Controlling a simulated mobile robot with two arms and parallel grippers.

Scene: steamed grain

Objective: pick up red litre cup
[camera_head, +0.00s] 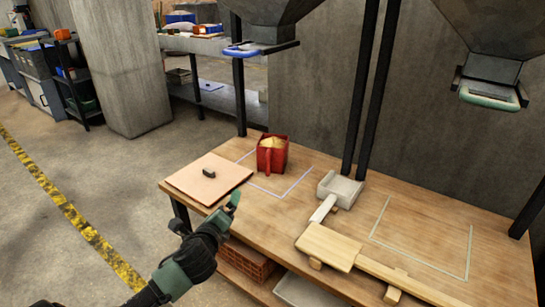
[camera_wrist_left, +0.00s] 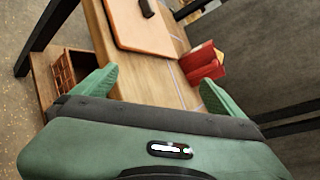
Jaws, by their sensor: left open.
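The red litre cup (camera_head: 264,162) stands upright on the wooden table, inside a pale outlined rectangle. It holds tan grain, and its handle faces the table's front. My right gripper is not in view.
A tan board with a small dark handle (camera_head: 190,182) lies left of the cup. A pale scoop-like tray (camera_head: 340,188) and a wooden beam stand to the right. Hoppers with blue and green handles hang above on dark posts. A brick-coloured crate (camera_head: 245,262) sits under the table.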

